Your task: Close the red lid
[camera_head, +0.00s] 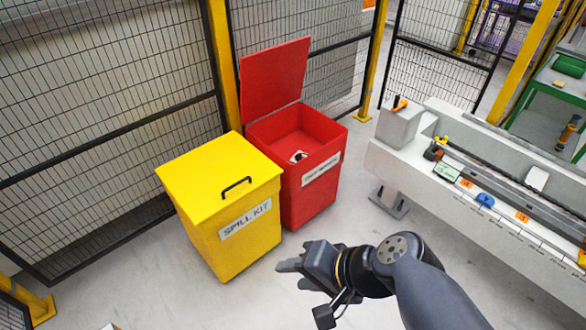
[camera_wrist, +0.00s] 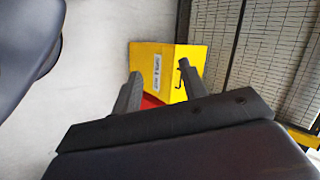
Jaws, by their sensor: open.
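The red lid (camera_head: 274,77) stands raised, hinged at the back of the red bin (camera_head: 310,190). The bin is open at the top, and a small white and dark item (camera_head: 298,157) lies inside. My gripper (camera_head: 284,267) is in front of and below the bins in the head view, apart from the lid and empty. In the wrist view its two fingers (camera_wrist: 162,88) are spread apart.
The yellow spill kit bin (camera_head: 235,240), with a shut lid and black handle, stands at the left of the red bin; it also shows in the wrist view (camera_wrist: 163,57). A mesh fence (camera_head: 100,90) is behind. A grey bench (camera_head: 450,185) is at right. Floor in front is clear.

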